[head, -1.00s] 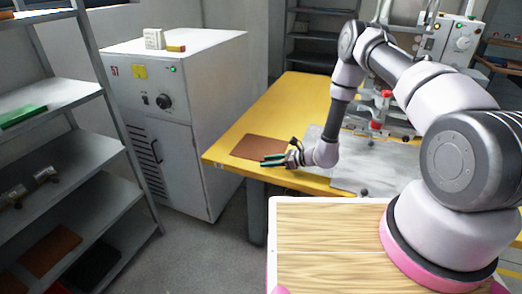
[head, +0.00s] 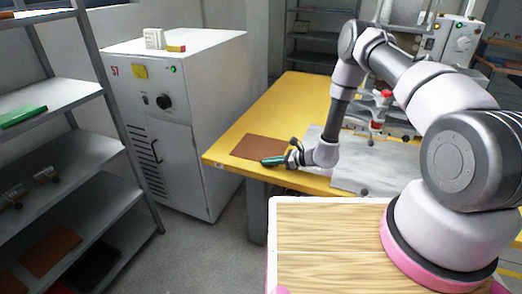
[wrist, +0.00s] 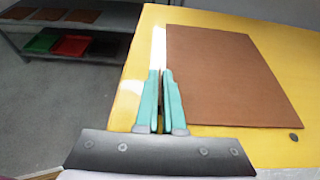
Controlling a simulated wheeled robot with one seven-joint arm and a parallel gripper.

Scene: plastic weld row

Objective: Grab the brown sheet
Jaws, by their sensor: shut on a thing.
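The brown sheet (head: 258,146) lies flat on the near left end of the yellow table. It also shows in the wrist view (wrist: 235,75), just right of the fingers. My gripper (head: 273,161) is at the sheet's near edge. In the wrist view its teal fingers (wrist: 161,95) are closed together along the sheet's left edge, with a thin brown strip between them. The fingers hide the pinched part of the sheet.
The yellow table (head: 285,105) has clear room behind the sheet. A grey plate (head: 365,160) lies to the right, by the machine. A white cabinet (head: 180,120) stands left of the table, with shelves (head: 60,165) farther left. A small dark disc (wrist: 294,137) sits near the sheet.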

